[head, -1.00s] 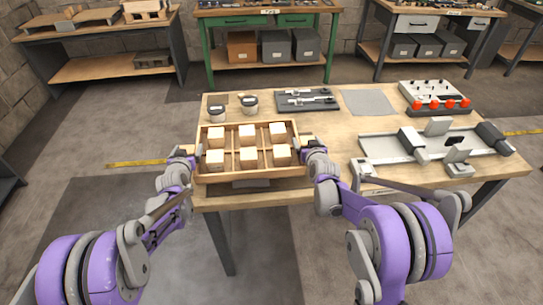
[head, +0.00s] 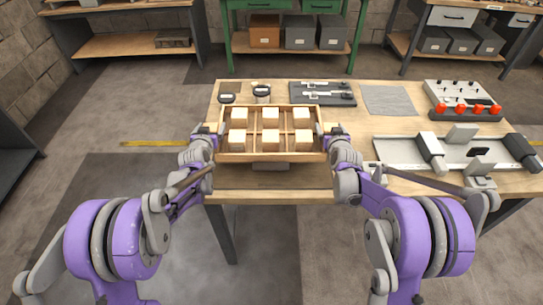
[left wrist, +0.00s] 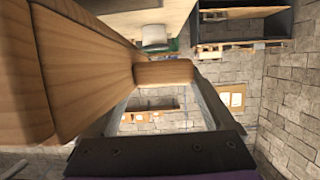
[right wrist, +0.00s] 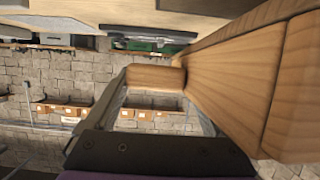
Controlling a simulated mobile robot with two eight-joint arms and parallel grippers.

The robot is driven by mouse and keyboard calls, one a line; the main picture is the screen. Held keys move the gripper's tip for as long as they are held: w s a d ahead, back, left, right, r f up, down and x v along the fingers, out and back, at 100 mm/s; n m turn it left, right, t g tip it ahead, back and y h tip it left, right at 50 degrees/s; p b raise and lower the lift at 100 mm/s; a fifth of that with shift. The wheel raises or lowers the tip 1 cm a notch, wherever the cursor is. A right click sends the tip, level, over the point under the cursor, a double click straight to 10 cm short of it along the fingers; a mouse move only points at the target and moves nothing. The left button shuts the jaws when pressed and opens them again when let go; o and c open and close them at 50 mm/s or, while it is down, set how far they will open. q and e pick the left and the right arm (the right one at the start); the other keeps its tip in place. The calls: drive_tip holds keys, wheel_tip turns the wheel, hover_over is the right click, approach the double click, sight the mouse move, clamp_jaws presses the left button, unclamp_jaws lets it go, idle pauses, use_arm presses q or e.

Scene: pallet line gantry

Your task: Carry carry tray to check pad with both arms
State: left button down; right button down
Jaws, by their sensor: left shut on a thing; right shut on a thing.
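The carry tray (head: 271,157) is a light wooden tray with dividers and several pale wooden blocks in its compartments. It is at the left part of the workbench and looks level. My left gripper (head: 208,136) is shut on its left end and my right gripper (head: 333,136) on its right end. The wrist views show the tray's side wall (left wrist: 85,60) (right wrist: 240,80) close by, with a wooden handle (left wrist: 165,72) (right wrist: 155,78) between the fingers. A plain grey square (head: 388,100), probably the check pad, lies bare at the back, right of the tray.
A metal rail fixture (head: 400,152) and a box with red knobs (head: 463,100) occupy the right side of the workbench (head: 345,185).

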use_arm(q)
drive_tip(key=shift+f, duration=0.1)
use_arm(e)
drive_tip(key=shift+f, duration=0.1)
